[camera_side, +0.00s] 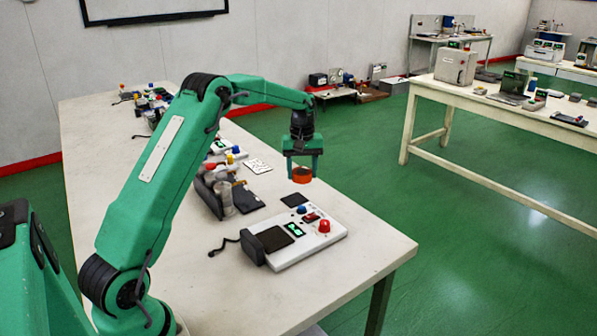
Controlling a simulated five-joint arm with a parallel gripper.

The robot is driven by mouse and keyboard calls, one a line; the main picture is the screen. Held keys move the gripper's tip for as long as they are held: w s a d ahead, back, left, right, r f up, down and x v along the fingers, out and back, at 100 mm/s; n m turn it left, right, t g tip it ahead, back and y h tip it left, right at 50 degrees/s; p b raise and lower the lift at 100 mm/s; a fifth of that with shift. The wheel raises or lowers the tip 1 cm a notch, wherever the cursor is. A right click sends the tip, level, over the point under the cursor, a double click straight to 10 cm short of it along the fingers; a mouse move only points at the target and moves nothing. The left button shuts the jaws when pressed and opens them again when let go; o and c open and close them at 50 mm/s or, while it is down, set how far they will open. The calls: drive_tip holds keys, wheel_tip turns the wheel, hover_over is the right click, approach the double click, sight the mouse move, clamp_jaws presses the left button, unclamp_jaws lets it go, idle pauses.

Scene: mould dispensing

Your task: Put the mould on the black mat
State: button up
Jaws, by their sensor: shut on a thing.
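The mould is a small orange-red ring (302,175). My gripper (303,168) points down and is shut on it, with a finger on each side. It holds the mould in the air above the table. A small flat black mat (294,199) lies on the table, just below the mould in the picture and apart from it. How high the mould is above the mat is hard to tell from this one view.
A white control box (325,241) with a red button, a blue knob and a dark pad stands in front of the mat. Left of it are a dark dispensing device (212,194) and a white dotted card (257,166). More equipment stands farther back. The table's right edge is close by.

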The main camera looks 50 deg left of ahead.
drive_tip(key=n, duration=0.1)
hover_over(295, 200)
drive_tip(key=shift+f, duration=0.95)
drive_tip(key=shift+f, duration=0.2)
drive_tip(key=shift+f, duration=4)
drive_tip(key=shift+f, duration=0.3)
drive_tip(key=o, duration=1.1)
drive_tip(key=shift+o, duration=0.2)
drive_tip(key=shift+r, duration=0.1)
wheel_tip(295, 200, up, 7)
